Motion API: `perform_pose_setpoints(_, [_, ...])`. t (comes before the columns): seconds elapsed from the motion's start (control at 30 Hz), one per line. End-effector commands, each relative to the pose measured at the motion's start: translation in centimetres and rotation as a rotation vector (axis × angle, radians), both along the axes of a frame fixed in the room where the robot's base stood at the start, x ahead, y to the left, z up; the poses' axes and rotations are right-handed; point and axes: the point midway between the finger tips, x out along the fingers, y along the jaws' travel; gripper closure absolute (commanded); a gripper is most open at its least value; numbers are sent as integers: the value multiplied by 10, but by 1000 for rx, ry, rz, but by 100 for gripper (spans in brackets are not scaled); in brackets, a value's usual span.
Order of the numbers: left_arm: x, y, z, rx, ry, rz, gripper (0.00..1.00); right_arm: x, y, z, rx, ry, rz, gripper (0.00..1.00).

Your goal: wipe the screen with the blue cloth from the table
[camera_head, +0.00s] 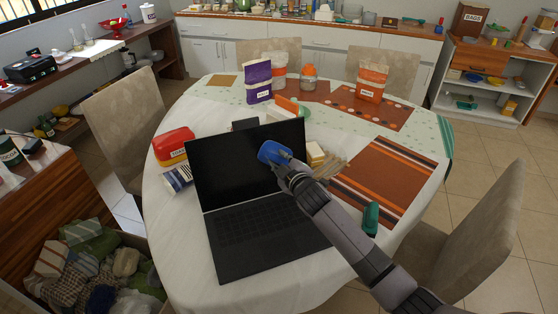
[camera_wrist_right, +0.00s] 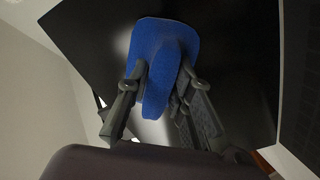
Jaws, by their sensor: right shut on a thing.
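An open black laptop stands on the white table, with its dark screen (camera_head: 235,164) tilted back and its keyboard (camera_head: 262,228) toward me. My right gripper (camera_head: 287,165) reaches in from the lower right and is in front of the right part of the screen. It is shut on the blue cloth (camera_head: 272,152). In the right wrist view, the cloth (camera_wrist_right: 158,62) is bunched between the fingers of the gripper (camera_wrist_right: 155,100), against the dark screen (camera_wrist_right: 225,45). I cannot tell whether the cloth touches the screen. My left gripper is not in view.
A purple bag (camera_head: 258,82) and an orange bag (camera_head: 371,82) stand behind. A green object (camera_head: 371,217) lies right, near my arm. A striped mat (camera_head: 387,180) covers the table's right side.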

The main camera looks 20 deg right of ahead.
Motion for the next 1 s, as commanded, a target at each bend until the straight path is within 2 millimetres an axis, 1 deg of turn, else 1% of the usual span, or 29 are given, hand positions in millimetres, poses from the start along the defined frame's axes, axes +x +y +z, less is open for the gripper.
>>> perform_pose_setpoints(0.2, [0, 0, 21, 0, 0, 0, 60, -19, -1, 9, 1, 2, 0, 100])
perform_pose_setpoints(0.5, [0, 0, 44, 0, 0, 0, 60, -48, -3, 16, 2, 2, 1, 100])
perform_pose_setpoints(0.7, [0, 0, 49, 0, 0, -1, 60, -57, -4, 16, 1, 1, 0, 100])
perform_pose_setpoints(1.0, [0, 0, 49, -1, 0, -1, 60, -58, -4, 16, 1, 1, 0, 100])
